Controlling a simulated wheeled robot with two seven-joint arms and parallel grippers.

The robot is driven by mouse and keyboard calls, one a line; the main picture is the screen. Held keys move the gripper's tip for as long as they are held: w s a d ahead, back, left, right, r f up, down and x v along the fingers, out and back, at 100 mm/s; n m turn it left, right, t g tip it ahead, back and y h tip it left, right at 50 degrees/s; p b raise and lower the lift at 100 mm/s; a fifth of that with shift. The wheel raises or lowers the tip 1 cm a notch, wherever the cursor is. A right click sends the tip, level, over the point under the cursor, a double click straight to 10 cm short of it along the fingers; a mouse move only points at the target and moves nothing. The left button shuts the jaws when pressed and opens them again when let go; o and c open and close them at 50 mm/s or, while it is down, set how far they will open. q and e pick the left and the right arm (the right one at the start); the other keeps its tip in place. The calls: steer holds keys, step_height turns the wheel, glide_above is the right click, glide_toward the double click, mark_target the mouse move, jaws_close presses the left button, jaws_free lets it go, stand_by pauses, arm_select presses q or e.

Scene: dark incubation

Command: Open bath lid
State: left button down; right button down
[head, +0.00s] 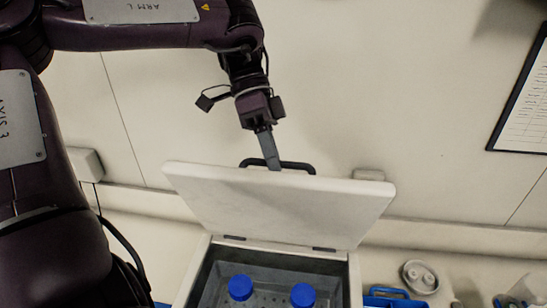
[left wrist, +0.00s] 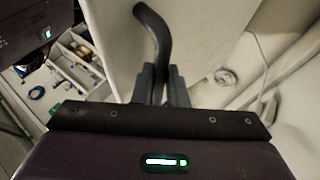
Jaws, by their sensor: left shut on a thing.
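The white bath lid (head: 280,205) is tilted up on its hinges at the back of the bath (head: 355,285). A dark handle (head: 298,167) runs along the lid's upper edge. My left gripper (head: 271,160) is shut on this handle. In the left wrist view, the gripper's fingers (left wrist: 164,85) close around one part of the handle (left wrist: 155,30), beside the pale lid face (left wrist: 110,35). Two blue-capped bottles (head: 240,288) (head: 302,295) stand inside the open bath. My right gripper is not in view.
A pale wall stands behind the lid, with a framed sheet (head: 525,105) at the right. A blue item (head: 393,298) and a round metal-looking part (head: 420,277) lie on the bench right of the bath. My left arm covers the left side.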

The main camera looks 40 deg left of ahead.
arm_select(q)
steer(key=shift+s+a+f, duration=0.1)
steer(key=shift+f, duration=0.4)
steer(key=c, duration=1.8)
jaws_free()
steer(key=shift+o, duration=1.4)
steer(key=shift+w+a, duration=0.1)
steer(key=shift+w, duration=0.2)
steer(key=shift+o, duration=0.3)
steer(key=shift+w+a, duration=0.25)
steer(key=shift+w, duration=0.1)
steer(key=v, duration=0.7)
steer(key=shift+r, duration=0.2)
